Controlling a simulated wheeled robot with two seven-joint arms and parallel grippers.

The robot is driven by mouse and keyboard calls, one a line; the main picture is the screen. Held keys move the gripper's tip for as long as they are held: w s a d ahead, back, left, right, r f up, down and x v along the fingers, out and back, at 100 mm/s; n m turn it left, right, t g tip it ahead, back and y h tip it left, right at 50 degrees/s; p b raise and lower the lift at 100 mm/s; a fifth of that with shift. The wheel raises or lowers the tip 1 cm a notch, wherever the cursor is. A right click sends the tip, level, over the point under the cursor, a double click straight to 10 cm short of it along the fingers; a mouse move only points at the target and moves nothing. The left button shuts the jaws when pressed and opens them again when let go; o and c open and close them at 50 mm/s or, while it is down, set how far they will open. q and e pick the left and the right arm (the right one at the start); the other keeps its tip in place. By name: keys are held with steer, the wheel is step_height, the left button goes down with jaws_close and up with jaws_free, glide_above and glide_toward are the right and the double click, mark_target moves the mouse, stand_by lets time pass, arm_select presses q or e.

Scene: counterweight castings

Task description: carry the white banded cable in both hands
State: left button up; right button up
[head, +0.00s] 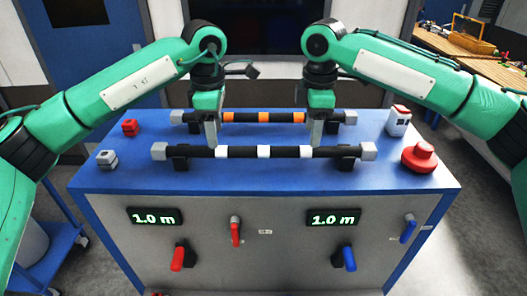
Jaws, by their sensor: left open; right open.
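The white banded cable (264,152), a straight black bar with white bands and grey end blocks, lies level across the front of the blue bench top on two black rests.
An orange banded cable (264,117) lies parallel behind, partly hidden by my grippers. A red mushroom button (419,158) and a white box (398,121) stand at right. A red block (130,127) and a grey block (106,159) sit at left. A wooden table (470,65) stands back right.

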arm_select(q)
step_height(320, 180, down, 5)
steer(key=shift+w+f, duration=0.1)
steer(key=shift+f, duration=0.05)
arm_select(e)
step_height(320, 180, down, 5)
steer(key=shift+w+f, duration=0.1)
steer(key=shift+f, duration=0.05)
arm_select(q)
steer(key=shift+c, duration=0.3)
arm_select(e)
steer(key=shift+c, duration=0.3)
arm_select(q)
jaws_close()
arm_select(e)
jaws_close()
